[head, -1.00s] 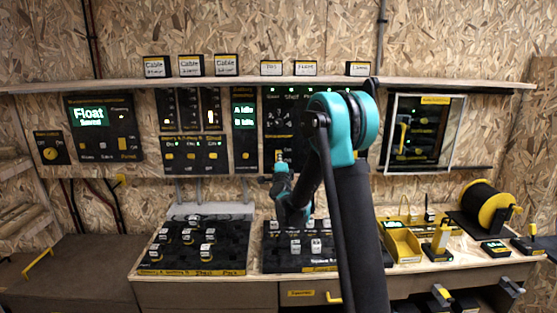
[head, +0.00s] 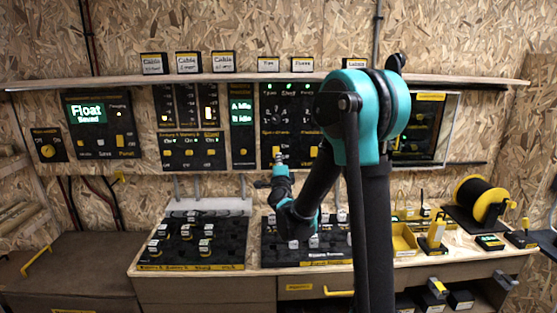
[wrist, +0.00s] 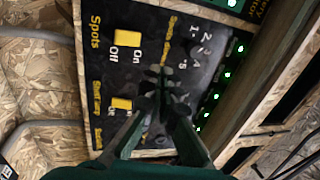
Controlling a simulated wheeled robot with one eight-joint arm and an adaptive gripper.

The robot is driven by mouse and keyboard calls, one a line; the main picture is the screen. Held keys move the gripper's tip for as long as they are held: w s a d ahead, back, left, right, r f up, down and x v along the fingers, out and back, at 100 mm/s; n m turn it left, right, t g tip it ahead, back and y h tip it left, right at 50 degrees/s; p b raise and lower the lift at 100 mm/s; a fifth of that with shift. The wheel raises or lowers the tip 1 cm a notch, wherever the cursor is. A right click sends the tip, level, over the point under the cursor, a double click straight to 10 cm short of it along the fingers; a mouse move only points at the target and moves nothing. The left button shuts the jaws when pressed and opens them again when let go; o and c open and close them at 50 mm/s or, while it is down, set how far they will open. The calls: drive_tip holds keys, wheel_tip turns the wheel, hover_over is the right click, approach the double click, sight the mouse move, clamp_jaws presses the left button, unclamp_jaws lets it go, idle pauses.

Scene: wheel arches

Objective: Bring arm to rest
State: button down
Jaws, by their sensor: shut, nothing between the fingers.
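My arm stands in the middle of the head view, its teal elbow high in front of the wall panels. My gripper (head: 279,160) is small there, in front of the lower part of the middle wall panel (head: 270,117). In the wrist view my gripper (wrist: 161,78) has its fingers together with nothing between them. Behind the fingers is a black panel with yellow "Spots" On/Off switches (wrist: 127,43) and a numbered dial scale. I cannot tell whether the fingertips touch the panel. My forearm hides part of the bench.
A wooden shelf (head: 130,80) with labelled boxes runs above the panels. The bench holds a left black board with several knobs (head: 215,225), a yellow bin (head: 404,240) and a yellow cable spool (head: 489,203). A dark low cabinet (head: 80,270) stands at left.

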drive_tip(key=s+d+f+n+g, duration=0.4)
drive_tip(key=s+f, duration=0.4)
drive_tip(key=s, duration=0.4)
drive_tip(key=s+d+f+n+g, duration=0.5)
drive_tip(key=s+f+n, duration=0.3)
drive_tip(key=s, duration=0.5)
drive_tip(key=s+d+f+n+g, duration=0.5)
drive_tip(key=s+f+n+g, duration=0.1)
drive_tip(key=s, duration=0.7)
wheel_tip(320, 180, down, 2)
drive_tip(key=shift+f+g, duration=0.15)
drive_tip(key=shift+g, duration=0.35)
drive_tip(key=c, duration=2.3)
unclamp_jaws()
